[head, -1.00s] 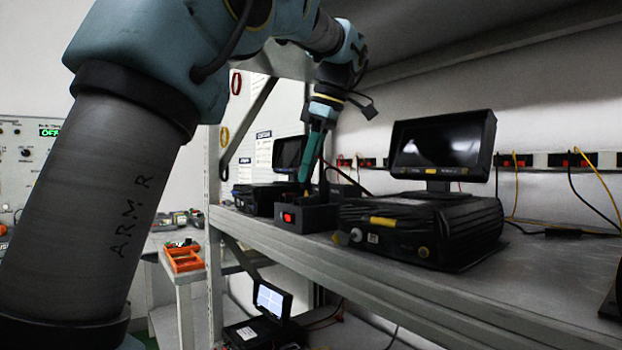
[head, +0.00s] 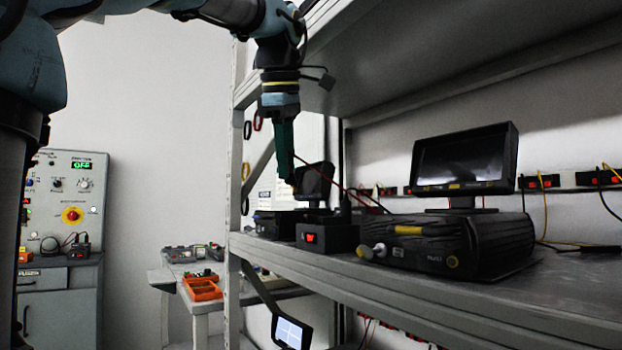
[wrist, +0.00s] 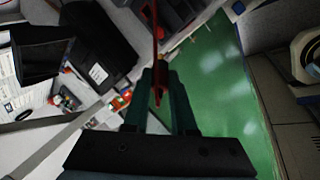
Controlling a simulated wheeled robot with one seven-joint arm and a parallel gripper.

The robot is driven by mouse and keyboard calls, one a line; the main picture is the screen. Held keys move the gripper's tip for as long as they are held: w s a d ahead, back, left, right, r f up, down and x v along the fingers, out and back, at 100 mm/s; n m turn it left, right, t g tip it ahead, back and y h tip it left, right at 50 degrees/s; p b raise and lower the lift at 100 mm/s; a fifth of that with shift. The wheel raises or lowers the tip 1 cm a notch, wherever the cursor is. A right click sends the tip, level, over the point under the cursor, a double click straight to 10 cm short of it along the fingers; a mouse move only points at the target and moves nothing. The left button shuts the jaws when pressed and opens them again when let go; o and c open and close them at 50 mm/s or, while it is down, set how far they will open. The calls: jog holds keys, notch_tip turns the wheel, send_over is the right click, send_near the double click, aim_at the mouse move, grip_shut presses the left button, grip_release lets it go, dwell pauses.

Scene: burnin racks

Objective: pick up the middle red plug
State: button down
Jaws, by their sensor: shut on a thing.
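My gripper (head: 289,182) hangs in front of the shelf, above and left of a small black box with a red switch (head: 311,238). In the wrist view its green fingers (wrist: 160,95) are shut on a red plug (wrist: 157,84). A thin red cable runs from the plug towards the top of the wrist view. In the head view, a red cable (head: 345,187) runs from near the fingertips down to the right. The plug itself is mostly hidden by the fingers there. I cannot tell any other red plugs clearly.
A black unit with a monitor (head: 463,160) stands on the shelf (head: 420,290) to the right. Red sockets (head: 540,182) line the back wall. A control panel (head: 72,200) reading OFF stands at the left.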

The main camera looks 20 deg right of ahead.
jog(key=s+a+r+y, duration=0.1)
jog(key=s+a+y, duration=0.1)
jog(key=a, duration=0.6)
jog(key=s+a+r+m+g+y, duration=0.1)
jog(key=s+a+y, duration=0.1)
jog(key=a, duration=0.5)
jog(key=shift+s+a+y, duration=0.3)
jog(key=shift+a+y, duration=0.1)
jog(key=shift+y, duration=0.3)
